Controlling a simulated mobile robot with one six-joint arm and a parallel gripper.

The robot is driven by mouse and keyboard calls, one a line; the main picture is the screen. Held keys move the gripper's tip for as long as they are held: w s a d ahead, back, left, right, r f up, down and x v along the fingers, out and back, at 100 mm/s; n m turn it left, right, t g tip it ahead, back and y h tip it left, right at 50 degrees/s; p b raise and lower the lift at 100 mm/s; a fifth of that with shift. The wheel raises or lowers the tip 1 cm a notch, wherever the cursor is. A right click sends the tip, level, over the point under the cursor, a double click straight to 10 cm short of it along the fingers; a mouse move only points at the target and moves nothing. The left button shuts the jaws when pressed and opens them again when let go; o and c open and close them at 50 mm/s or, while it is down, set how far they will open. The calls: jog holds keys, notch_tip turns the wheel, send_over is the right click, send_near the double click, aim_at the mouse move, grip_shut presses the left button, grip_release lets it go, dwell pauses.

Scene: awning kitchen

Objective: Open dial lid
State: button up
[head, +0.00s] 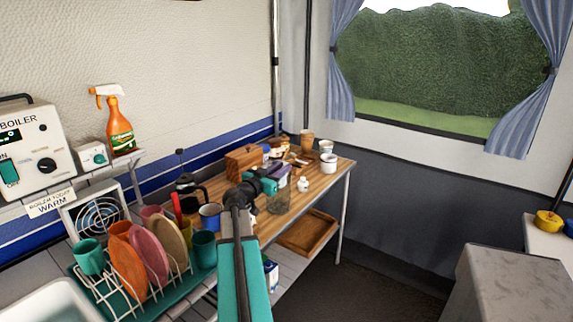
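A small white box with a teal dial (98,158) stands on the wall shelf at the left, between the boiler and the spray bottle. I cannot make out a separate lid on it at this size. The white boiler panel (30,150) left of it has a black round knob, a smaller knob, a display and a teal switch. My teal arm rises from the bottom middle, and my gripper (268,180) is over the wooden table, well to the right of the dials. Its fingers are too small and cluttered to tell whether they are open.
An orange spray bottle (118,125) stands right of the dial box. Below are a dish rack (130,298) with plates and mugs, a round-grille heater (97,217) and a coffee press (190,190). The wooden table (318,188) holds several jars and cups. Floor to its right is clear.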

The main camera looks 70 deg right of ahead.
jog(key=shift+p+x, duration=0.3)
jog(key=shift+x, duration=1.3)
grip_shut()
